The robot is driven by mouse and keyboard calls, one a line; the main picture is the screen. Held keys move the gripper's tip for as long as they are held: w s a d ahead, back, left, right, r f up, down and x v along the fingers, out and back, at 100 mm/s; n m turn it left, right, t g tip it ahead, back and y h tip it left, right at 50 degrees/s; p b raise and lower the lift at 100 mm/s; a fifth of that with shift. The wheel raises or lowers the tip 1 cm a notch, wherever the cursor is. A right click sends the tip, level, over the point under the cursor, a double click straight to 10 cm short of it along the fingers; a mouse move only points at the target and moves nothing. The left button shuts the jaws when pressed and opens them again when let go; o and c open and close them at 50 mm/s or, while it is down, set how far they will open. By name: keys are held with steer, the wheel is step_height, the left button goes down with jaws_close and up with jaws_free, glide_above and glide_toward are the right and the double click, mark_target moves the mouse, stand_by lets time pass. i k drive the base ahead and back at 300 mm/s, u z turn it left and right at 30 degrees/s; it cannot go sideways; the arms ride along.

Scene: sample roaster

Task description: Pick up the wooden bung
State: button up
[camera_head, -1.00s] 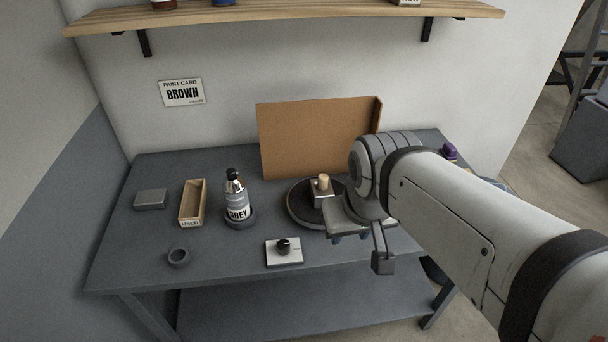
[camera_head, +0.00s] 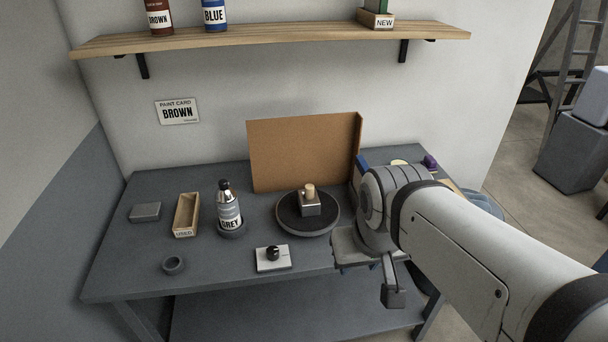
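The wooden bung (camera_head: 310,191) is a short pale wood cylinder. It sits upright in the top of a small metallic block (camera_head: 311,208), which stands on a round dark turntable (camera_head: 290,231) near the middle of the bench. My gripper (camera_head: 388,282) is to the right of the turntable and nearer the camera, apart from the bung. One dark finger shows below the arm's end; the rest is hidden behind it, so I cannot see whether it is open or shut.
A brown backboard (camera_head: 300,152) stands behind the turntable. On the bench (camera_head: 225,270) are a grey-labelled bottle (camera_head: 229,210), a USED tray (camera_head: 176,213), a knob plate (camera_head: 273,259), a ring (camera_head: 173,265) and a grey block (camera_head: 145,212). A shelf (camera_head: 270,36) holds bottles above.

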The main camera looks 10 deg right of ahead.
mark_target(309, 188)
steer(key=i, duration=0.85)
steer(key=u, duration=0.05)
